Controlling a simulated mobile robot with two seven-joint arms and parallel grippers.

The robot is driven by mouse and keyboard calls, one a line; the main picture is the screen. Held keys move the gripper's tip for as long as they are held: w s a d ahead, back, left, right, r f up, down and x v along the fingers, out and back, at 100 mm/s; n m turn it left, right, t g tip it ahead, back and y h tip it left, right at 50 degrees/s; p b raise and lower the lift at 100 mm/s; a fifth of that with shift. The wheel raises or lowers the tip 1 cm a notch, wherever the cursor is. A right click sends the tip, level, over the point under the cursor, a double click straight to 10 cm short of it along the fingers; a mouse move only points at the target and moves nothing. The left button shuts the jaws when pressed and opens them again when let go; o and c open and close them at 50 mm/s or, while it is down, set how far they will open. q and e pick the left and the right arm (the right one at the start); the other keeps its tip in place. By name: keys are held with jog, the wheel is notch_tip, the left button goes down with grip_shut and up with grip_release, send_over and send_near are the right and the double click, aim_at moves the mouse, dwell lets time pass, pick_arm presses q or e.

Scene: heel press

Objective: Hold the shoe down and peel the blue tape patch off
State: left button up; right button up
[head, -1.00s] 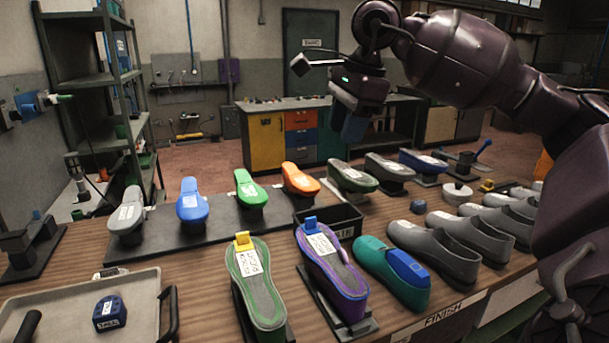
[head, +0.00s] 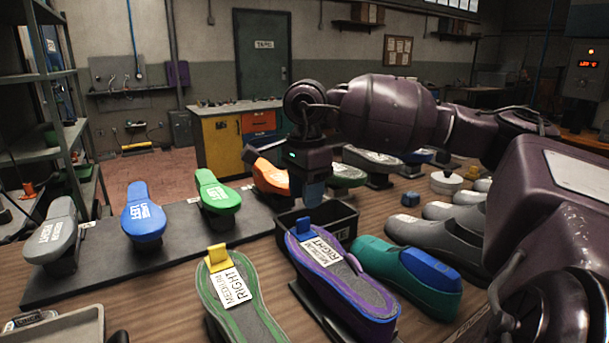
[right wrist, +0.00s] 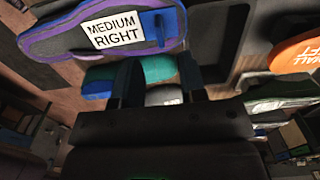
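An upturned purple shoe (head: 345,275) sits on a stand at front centre, with a white "MEDIUM RIGHT" label on its grey sole. A blue tab (head: 303,229), seemingly the tape patch, sticks up at its far end. The right wrist view also shows the purple shoe (right wrist: 60,40) and the blue tab (right wrist: 159,28). My right gripper (head: 313,192) is above and beyond that end, apart from the tab. Its two fingers (right wrist: 158,78) are spread with nothing held between them. My left gripper is not in view.
A green-edged upturned shoe (head: 240,305) with a yellow tab stands close on the left. A teal shoe (head: 390,270) with a blue insert lies on the right. A black bin (head: 345,224) sits just behind the purple shoe. Several coloured lasts line the mat (head: 95,270) behind.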

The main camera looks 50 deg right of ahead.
aim_at(305, 218)
notch_tip(305, 218, down, 5)
jog(key=shift+f, duration=0.8)
